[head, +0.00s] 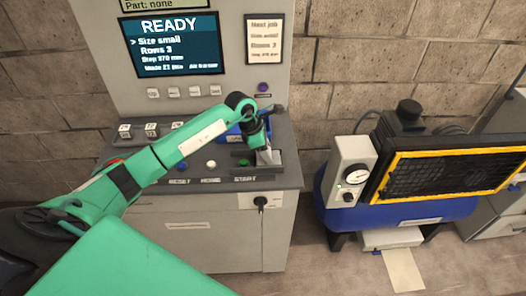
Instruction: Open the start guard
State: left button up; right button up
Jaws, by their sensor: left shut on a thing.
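My left gripper (267,157) reaches in from the left over the grey control panel (285,178), just right of the green start button (243,162). Its jaws are shut on the start guard, beside the START label (245,179). The guard itself is mostly hidden by the gripper, and I cannot tell its angle. The green button shows left of the fingers. My right gripper is not in view.
The screen (172,45) above the panel reads READY. A white button (211,164) sits left of the start button. A key switch (262,202) is on the cabinet front below. A blue compressor (400,212) stands to the right, with floor between.

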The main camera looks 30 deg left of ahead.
pick_arm(q)
jog(key=o, duration=1.4)
jog(key=b+v, duration=0.4)
jog(key=v, duration=1)
jog(key=shift+s+f+b, duration=0.1)
jog(key=shift+b, duration=0.2)
